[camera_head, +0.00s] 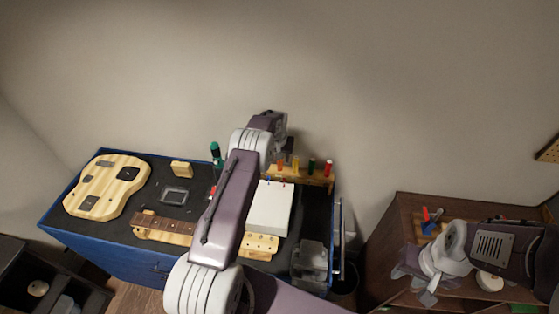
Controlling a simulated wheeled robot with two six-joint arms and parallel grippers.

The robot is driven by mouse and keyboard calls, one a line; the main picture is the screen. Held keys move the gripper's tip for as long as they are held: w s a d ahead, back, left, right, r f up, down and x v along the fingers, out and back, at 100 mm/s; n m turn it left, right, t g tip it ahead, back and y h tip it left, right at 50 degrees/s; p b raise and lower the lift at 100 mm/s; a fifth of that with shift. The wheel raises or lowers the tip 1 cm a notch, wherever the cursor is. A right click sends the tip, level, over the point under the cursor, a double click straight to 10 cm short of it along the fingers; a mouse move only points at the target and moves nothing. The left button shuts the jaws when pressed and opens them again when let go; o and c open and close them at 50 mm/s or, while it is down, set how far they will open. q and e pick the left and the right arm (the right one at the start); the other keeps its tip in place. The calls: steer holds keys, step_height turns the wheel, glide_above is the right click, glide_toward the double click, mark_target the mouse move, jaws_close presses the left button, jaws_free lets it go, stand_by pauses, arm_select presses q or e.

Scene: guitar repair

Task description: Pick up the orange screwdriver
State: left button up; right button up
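The orange screwdriver (280,165) stands upright in a wooden rack (318,179) at the back right of the workbench; only its handle shows. My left arm reaches up across the bench. My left gripper (287,150) is over the rack, close to the orange handle, partly hidden by its wrist. I cannot tell whether its fingers are apart or touch anything. My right gripper (416,282) is far to the right, low over the brown cabinet, with its fingers apart and nothing seen between them.
Screwdrivers with green (312,164) and red (328,167) handles stand close by in the rack. A guitar body (105,185), a guitar neck (165,228) and a white box (270,207) lie on the bench (75,235). A brown cabinet (410,212) stands at right.

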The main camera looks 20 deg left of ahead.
arm_select(q)
steer(key=shift+w+f, duration=0.1)
steer(key=shift+f, duration=0.05)
jaws_close()
stand_by(1.3)
